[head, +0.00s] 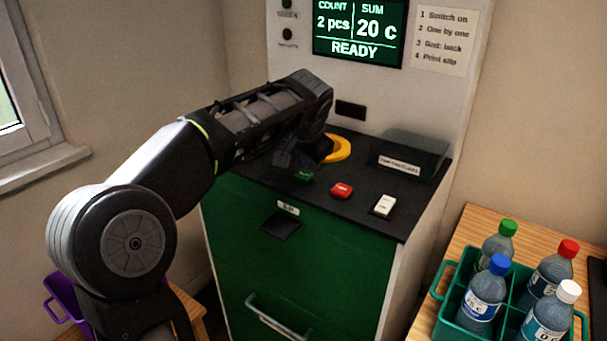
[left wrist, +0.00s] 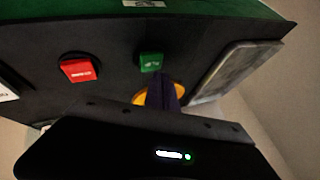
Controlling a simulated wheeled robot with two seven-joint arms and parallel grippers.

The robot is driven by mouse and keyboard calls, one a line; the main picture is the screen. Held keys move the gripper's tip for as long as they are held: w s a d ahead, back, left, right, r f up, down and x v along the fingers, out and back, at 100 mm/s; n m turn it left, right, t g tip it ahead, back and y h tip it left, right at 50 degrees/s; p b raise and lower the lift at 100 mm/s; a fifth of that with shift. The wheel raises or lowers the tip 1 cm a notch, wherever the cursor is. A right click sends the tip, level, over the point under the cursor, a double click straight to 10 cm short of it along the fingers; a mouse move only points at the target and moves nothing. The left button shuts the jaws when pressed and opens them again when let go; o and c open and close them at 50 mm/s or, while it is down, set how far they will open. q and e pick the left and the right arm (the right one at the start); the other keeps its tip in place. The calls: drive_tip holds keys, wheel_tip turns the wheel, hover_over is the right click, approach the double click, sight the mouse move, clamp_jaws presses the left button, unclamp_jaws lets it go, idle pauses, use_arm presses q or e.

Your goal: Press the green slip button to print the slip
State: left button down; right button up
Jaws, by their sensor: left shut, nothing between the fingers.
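The green slip button (head: 303,176) sits on the black top of the machine, left of a red button (head: 341,191). My left gripper (head: 284,160) is shut and empty, just behind and above the green button in the head view. In the left wrist view the green button (left wrist: 151,62) lies just past the tips of the shut fingers (left wrist: 163,78); I cannot tell whether they touch it. The machine's screen (head: 360,32) reads 2 pcs, 20 c and READY. The slip opening (head: 281,226) on the green front shows no paper. My right gripper is not in view.
A yellow ring (head: 338,149) is behind the gripper, and a white switch (head: 384,205) is right of the red button. A dark raised box (head: 408,158) stands at the right rear. A teal crate (head: 446,312) of bottles stands on the wooden table at right.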

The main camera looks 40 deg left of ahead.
sight(303, 176)
use_arm(q)
drive_tip(key=shift+f, duration=0.15)
drive_tip(key=shift+f+b, duration=0.3)
drive_tip(key=shift+b, duration=0.05)
drive_tip(key=shift+f+b, duration=0.45)
drive_tip(key=shift+f, duration=0.05)
idle(0.9)
idle(0.4)
drive_tip(key=shift+r+p, duration=0.85)
drive_tip(key=shift+r, duration=0.2)
wheel_tip(303, 176, up, 5)
drive_tip(key=p, duration=0.4)
idle(0.6)
